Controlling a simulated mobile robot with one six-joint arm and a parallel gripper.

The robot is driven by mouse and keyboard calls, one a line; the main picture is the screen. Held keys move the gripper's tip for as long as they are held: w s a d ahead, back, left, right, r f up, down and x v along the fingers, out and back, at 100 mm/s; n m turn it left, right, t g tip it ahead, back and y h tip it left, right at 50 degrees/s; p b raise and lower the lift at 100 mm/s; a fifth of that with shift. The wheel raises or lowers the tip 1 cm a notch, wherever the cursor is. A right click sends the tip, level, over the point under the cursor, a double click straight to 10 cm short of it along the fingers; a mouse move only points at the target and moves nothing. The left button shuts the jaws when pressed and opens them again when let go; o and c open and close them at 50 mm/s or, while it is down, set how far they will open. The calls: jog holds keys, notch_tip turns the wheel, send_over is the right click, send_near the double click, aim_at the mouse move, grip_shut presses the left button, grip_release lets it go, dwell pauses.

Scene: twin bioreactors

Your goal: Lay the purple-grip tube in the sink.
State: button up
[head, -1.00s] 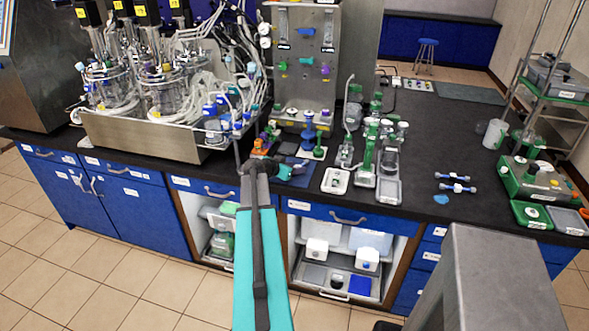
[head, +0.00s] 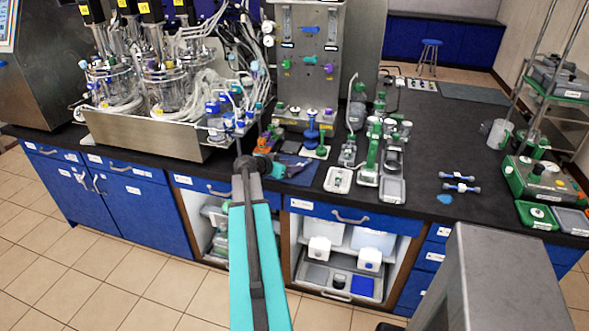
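My gripper (head: 280,171) is at the far end of my teal and grey arm, over the front part of the black bench. It is small and partly hidden by my wrist, so I cannot tell whether it is open or holds anything. I cannot make out a purple-grip tube for sure; only small purple spots show near the steel panel. No sink can be clearly recognised. A dark blue flat piece (head: 299,174) lies just right of my gripper.
Bioreactor vessels in a steel tray (head: 150,139) stand left. A steel control panel (head: 309,75) stands behind my gripper. Green-and-white fittings and grey trays (head: 392,191) are right of it. A green-based device (head: 545,178) is far right.

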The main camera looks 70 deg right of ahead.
jog(key=b+v, duration=0.1)
jog(key=v, duration=0.5)
jog(key=shift+a, duration=0.25)
jog(key=shift+w+r, duration=0.1)
dwell(0.4)
